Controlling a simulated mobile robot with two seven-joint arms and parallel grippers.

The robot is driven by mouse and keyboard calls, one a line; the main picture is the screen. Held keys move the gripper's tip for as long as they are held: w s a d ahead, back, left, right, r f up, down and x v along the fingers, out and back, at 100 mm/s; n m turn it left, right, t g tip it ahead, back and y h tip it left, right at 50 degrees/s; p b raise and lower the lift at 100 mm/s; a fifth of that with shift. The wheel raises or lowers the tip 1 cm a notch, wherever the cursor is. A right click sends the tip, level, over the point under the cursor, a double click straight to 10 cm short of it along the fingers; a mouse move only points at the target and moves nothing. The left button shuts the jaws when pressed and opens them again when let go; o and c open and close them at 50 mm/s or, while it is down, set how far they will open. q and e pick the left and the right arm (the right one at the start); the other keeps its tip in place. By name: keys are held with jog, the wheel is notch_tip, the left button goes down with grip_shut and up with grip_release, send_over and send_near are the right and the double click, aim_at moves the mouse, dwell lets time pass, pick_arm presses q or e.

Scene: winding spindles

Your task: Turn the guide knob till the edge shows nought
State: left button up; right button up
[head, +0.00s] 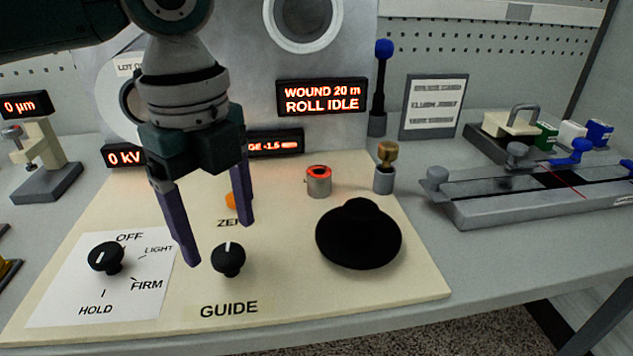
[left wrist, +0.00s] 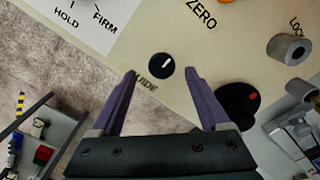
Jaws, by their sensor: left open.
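The guide knob (head: 228,260) is a small black dial with a white pointer mark, above the word GUIDE on the cream panel (head: 330,295). In the left wrist view the knob (left wrist: 161,67) lies between and slightly beyond the fingertips (left wrist: 160,77), not gripped. The edge display (head: 276,143) reads -1.5 in red, its left part hidden behind my gripper. My right gripper is not in view.
A black selector knob (head: 105,258) sits on a white OFF/LIGHT/FIRM/HOLD plate to the left. A large black knob (head: 359,235) stands to the right. An orange button (head: 231,201) by ZERO is partly hidden behind my finger. A red-topped grey cylinder (head: 318,182) stands behind.

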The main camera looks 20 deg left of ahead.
aim_at(227, 253)
pick_arm(q)
jog(key=shift+f, duration=1.75)
jog(key=shift+w, duration=0.1)
jog(key=shift+c, duration=0.2)
grip_shut()
